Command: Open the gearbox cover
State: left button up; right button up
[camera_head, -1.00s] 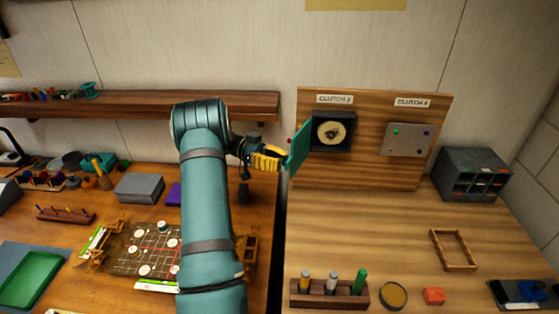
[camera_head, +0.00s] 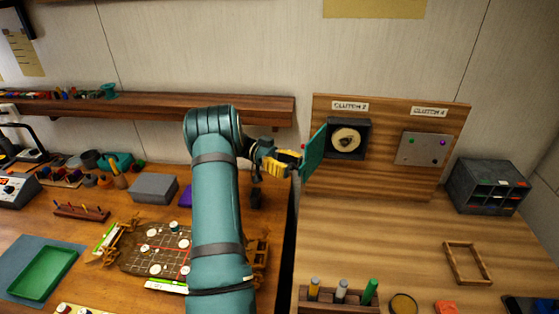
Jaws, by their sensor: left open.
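The gearbox (camera_head: 347,139) is a dark square housing under the "CLUTCH 2" label on the upright wooden panel. Its round pale inside shows. The teal cover (camera_head: 314,153) stands swung out at the housing's left side, seen nearly edge-on. My left gripper (camera_head: 298,164), with yellow and black fingers, is at the cover's left face, close to it or touching; I cannot tell which. It is open. My right gripper is not in view.
A grey plate (camera_head: 423,149) sits under the second label on the panel (camera_head: 386,186). A dark drawer box (camera_head: 487,186) stands at right. A wooden frame (camera_head: 467,263) and a marker rack (camera_head: 340,296) lie on the right table. A shelf (camera_head: 170,115) runs behind my arm.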

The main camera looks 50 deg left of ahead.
pick_arm(q)
jog(key=v, duration=0.6)
jog(key=shift+a, duration=0.3)
jog(key=shift+s+d, duration=0.1)
dwell(0.6)
